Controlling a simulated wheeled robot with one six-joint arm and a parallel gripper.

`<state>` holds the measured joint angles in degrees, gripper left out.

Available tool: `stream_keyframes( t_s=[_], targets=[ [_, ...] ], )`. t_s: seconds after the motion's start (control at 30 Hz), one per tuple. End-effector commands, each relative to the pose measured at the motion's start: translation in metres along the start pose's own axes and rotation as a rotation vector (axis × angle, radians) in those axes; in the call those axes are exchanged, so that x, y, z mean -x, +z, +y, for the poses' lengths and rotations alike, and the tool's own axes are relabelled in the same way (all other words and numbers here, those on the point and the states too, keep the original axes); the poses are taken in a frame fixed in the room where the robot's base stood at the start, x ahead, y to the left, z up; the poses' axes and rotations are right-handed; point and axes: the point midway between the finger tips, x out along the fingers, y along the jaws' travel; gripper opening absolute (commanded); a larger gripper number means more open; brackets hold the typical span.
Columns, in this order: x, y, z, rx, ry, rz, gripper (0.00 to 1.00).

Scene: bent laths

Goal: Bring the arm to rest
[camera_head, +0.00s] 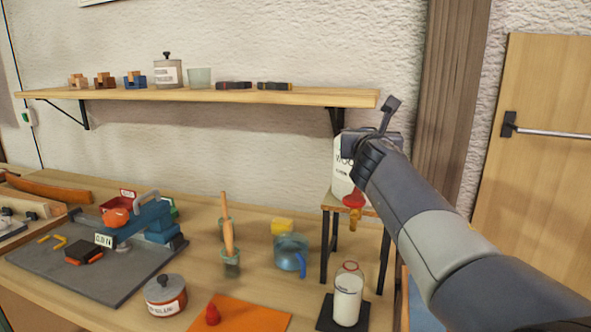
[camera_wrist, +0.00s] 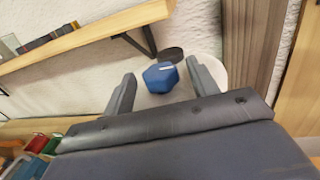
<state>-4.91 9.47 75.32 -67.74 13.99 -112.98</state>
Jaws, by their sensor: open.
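My gripper (camera_head: 386,122) is raised at the right, in front of the wall near the right end of the shelf. In the wrist view my gripper (camera_wrist: 161,69) has its two fingers wide apart. A blue faceted piece with a pale label (camera_wrist: 161,79) shows between the fingers; I cannot tell whether they touch it. A white container (camera_head: 342,168) with a red and yellow tap stands on a small stand, partly hidden by my gripper. A pale rounded body and a dark round disc (camera_wrist: 171,54) show behind the blue piece.
The wall shelf (camera_head: 215,95) holds small blocks, a labelled pot and a cup. The bench (camera_head: 200,195) below carries a blue tool on a grey plate (camera_head: 75,265), a labelled jar (camera_head: 165,297), a blue jug (camera_head: 290,254) and a milk-white bottle (camera_head: 348,298). A door stands at the right.

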Motion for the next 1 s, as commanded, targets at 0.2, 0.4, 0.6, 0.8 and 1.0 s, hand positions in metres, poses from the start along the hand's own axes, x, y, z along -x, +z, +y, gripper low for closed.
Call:
stream_keyframes(
  t_s=[0.2,0.4,0.6,0.8,1.0],
  targets=[
    [-0.0001,0.0043,-0.0029,-0.001,0.086,0.001,0.56],
    [-0.0006,0.0051,-0.0040,0.001,0.165,0.000,0.56],
    [-0.0009,0.0051,-0.0048,0.000,0.238,0.000,0.56],
    [-0.0016,0.0049,-0.0061,0.001,0.308,0.000,0.56],
    [-0.0020,0.0048,-0.0070,0.001,0.378,0.000,0.56]
  ],
)
